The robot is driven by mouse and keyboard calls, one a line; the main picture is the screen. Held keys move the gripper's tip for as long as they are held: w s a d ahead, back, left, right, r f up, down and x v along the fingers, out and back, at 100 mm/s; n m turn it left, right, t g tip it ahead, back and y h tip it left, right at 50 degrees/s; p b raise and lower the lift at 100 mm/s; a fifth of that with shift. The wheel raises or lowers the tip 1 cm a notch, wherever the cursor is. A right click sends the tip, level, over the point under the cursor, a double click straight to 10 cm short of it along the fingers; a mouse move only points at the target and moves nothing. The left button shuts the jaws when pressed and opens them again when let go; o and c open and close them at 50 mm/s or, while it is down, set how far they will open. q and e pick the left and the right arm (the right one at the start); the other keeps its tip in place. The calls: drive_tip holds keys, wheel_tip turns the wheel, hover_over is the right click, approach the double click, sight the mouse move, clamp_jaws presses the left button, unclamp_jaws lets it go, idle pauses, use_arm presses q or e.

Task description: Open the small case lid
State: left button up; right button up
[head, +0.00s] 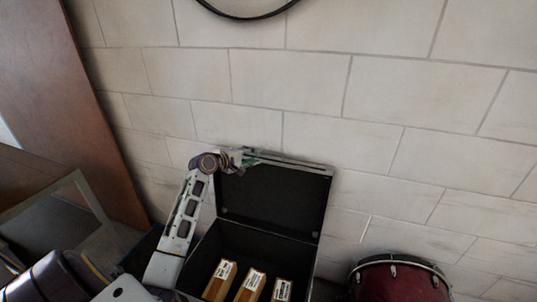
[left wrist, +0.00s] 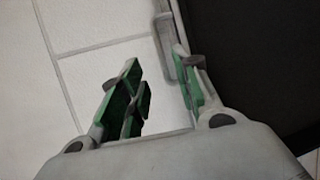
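The small black case (head: 258,246) stands against the wall with its lid (head: 272,200) raised and roughly upright. The lid's black inner face points toward me. My left gripper (head: 245,157) is at the lid's upper left corner. In the left wrist view, the left gripper (left wrist: 155,90) has its green-padded fingers apart, with pale wall showing between them. The lid's dark face (left wrist: 245,55) and grey edge lie beside its right finger. I cannot tell whether that finger touches the edge. My right gripper is not in view.
Three brown boxes with white labels (head: 250,286) stand inside the case. A red drum (head: 400,281) stands to the right of the case. A brown wooden panel (head: 65,110) and a grey-framed panel (head: 85,195) are at the left. The tiled wall (head: 300,80) is close behind the lid.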

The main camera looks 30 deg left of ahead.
sight(271, 152)
use_arm(q)
drive_tip(key=shift+x, duration=4.5)
drive_tip(key=shift+w+d+f, duration=0.15)
drive_tip(key=shift+w+f, duration=0.05)
drive_tip(key=shift+w, duration=0.25)
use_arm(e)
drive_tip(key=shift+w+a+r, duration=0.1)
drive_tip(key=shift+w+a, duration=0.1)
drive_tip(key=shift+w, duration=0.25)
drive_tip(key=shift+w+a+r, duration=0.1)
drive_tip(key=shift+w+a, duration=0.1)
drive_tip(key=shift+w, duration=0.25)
use_arm(q)
drive_tip(key=shift+c, duration=0.5)
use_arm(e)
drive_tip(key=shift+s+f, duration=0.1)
use_arm(q)
clamp_jaws()
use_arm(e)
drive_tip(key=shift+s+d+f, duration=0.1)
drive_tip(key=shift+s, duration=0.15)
